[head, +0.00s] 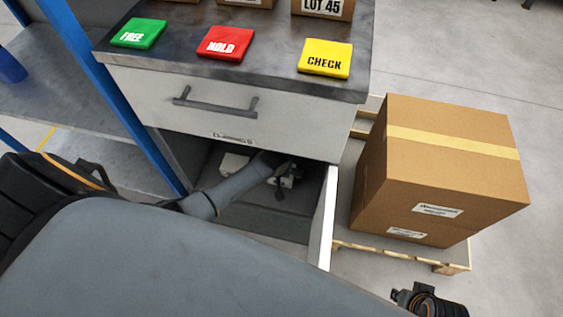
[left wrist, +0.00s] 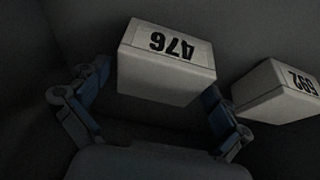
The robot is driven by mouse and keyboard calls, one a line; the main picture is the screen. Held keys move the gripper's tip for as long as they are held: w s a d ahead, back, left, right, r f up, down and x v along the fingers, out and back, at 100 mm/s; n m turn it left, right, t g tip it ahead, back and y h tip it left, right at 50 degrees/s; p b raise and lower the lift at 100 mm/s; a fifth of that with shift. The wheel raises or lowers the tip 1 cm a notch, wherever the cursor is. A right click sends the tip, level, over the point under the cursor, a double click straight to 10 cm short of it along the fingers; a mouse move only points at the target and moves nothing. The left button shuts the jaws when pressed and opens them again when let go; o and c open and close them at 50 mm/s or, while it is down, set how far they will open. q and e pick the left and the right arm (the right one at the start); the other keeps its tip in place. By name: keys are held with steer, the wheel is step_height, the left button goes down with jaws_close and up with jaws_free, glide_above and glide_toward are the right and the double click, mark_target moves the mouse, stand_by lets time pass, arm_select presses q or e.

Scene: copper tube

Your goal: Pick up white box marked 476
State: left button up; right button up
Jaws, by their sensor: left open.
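The white box marked 476 (left wrist: 165,72) is in the middle of the left wrist view, its number upside down. My left gripper (left wrist: 156,88) is open, with one finger on each side of this box; I cannot tell whether they touch it. In the head view my left arm reaches into the open cabinet under the drawer, and the gripper (head: 285,174) is partly hidden in shadow there. Pale box parts show beside it, but their numbers cannot be read. Part of my right arm's end (head: 430,301) shows at the bottom right; its fingers are not clear.
The cabinet's open door (head: 322,222) and closed drawer (head: 225,107) bound the opening. A large cardboard box (head: 440,165) sits on a pallet at right. Green, red and yellow tags lie on the worktop (head: 180,62).

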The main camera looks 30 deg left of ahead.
arm_select(q)
steer(key=shift+w+f, duration=0.1)
steer(key=shift+f, duration=0.05)
steer(key=c, duration=1.3)
